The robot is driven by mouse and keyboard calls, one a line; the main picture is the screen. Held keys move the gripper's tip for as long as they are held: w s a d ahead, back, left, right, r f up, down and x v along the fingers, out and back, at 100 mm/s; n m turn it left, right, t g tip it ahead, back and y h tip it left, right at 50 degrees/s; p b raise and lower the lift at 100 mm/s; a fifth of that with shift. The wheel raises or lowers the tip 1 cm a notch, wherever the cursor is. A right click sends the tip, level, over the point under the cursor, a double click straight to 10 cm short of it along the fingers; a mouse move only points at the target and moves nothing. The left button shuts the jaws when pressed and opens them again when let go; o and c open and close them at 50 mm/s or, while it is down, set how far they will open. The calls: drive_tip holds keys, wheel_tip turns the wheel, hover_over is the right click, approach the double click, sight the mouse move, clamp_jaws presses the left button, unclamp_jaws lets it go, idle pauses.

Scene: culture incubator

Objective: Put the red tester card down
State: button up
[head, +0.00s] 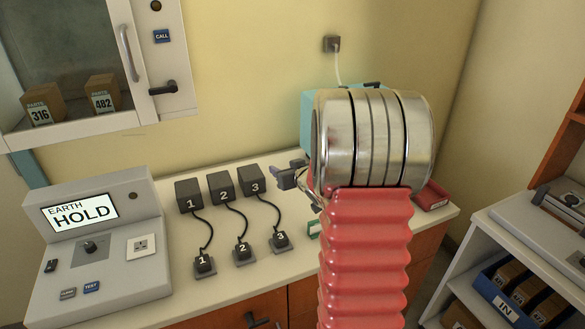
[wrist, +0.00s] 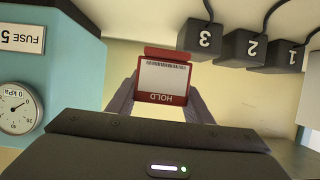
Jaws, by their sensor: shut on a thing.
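The red tester card (wrist: 163,82), with a white barcode label and the word HOLD upside down, is between the two fingers of my gripper (wrist: 160,100) in the wrist view. My gripper is shut on it. In the head view my gripper (head: 290,178) is over the counter, just right of block 3. The card cannot be made out clearly there, as my arm covers much of that area.
On the counter (head: 225,283) stand numbered blocks 1 (head: 189,195), 2 (head: 222,187) and 3 (head: 252,181) with corded plugs. A console (head: 100,245) reads EARTH HOLD. A teal unit with a gauge (wrist: 18,108) is close by. A red object (head: 432,196) lies right.

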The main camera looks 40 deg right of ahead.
drive_tip(key=w+a+f+n+y, duration=0.2)
drive_tip(key=a+n+y, duration=0.1)
drive_tip(key=a, duration=3.2)
drive_tip(key=shift+f+y, duration=0.15)
drive_tip(key=shift+y, duration=0.15)
